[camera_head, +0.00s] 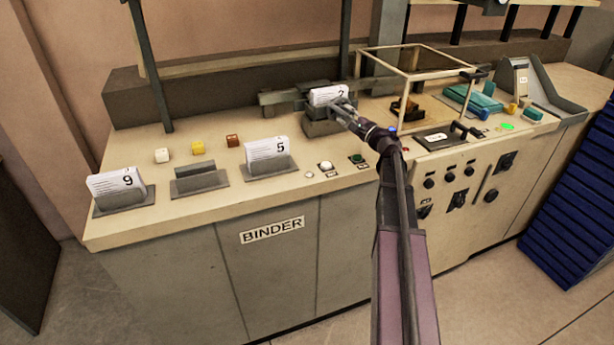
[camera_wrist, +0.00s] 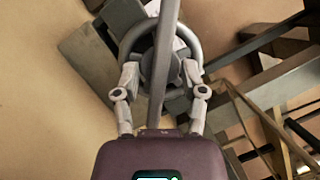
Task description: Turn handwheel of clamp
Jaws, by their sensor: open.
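The clamp (camera_head: 320,128) stands on the binder counter with a stack of white numbered sheets (camera_head: 327,94) in its top. In the wrist view the clamp's grey round handwheel (camera_wrist: 128,42) is just ahead of my gripper (camera_wrist: 160,74). My gripper's two fingers are apart, one on each side of the wheel's near part. I cannot tell whether they touch the rim. A grey bar (camera_wrist: 163,60) crosses the middle of the wrist view and hides part of the wheel. In the head view my gripper (camera_head: 343,108) reaches the clamp's front and covers the wheel.
Holders with paper stacks 9 (camera_head: 116,184) and 5 (camera_head: 267,150) stand left of the clamp, beside an empty holder (camera_head: 200,180). Buttons (camera_head: 326,166) line the counter's front. A glass-like framed box (camera_head: 410,75) stands close on the right. Blue crates (camera_head: 570,215) stand at far right.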

